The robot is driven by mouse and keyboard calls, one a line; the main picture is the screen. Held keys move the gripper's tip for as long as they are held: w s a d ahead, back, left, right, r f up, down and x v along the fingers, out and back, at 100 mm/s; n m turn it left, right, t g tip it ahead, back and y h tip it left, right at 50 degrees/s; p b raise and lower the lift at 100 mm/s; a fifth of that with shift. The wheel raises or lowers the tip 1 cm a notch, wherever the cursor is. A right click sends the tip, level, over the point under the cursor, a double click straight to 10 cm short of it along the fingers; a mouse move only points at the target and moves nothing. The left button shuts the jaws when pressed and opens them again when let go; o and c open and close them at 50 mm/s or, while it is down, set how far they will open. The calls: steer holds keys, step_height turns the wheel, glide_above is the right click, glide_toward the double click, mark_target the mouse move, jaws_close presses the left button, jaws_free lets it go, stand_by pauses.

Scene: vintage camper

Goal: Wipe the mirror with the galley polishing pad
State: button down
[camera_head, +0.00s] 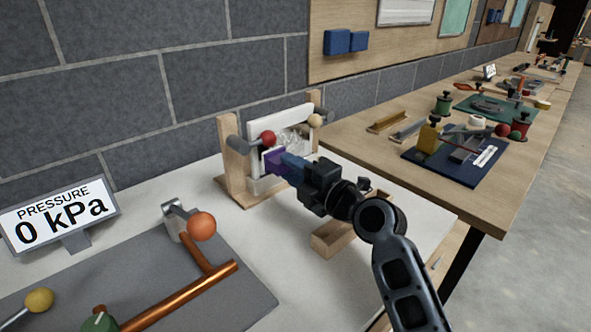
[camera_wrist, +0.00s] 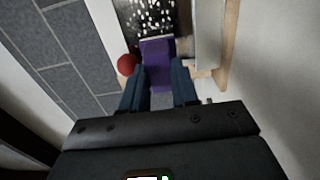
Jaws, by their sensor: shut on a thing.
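The mirror (camera_head: 293,141) stands upright in a white frame on a wooden stand, on the white table by the wall. Its speckled face (camera_wrist: 152,14) shows at the top of the wrist view. My gripper (camera_head: 287,164) is shut on the purple galley polishing pad (camera_head: 274,160), in front of the mirror's lower part. In the wrist view the pad (camera_wrist: 158,62) sits between my blue fingers (camera_wrist: 160,82), its far edge meeting the speckled area. I cannot tell whether pad and mirror touch. The pad hides part of the mirror.
A red ball knob (camera_head: 268,138) is close left of the pad, and a cream knob (camera_head: 315,121) is to the right. A wooden block (camera_head: 332,238) lies under my arm. A copper pipe (camera_head: 185,294) and a pressure display (camera_head: 62,215) stand left.

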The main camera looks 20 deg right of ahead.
steer(key=shift+b+x, duration=0.8)
steer(key=shift+x, duration=0.45)
stand_by(0.6)
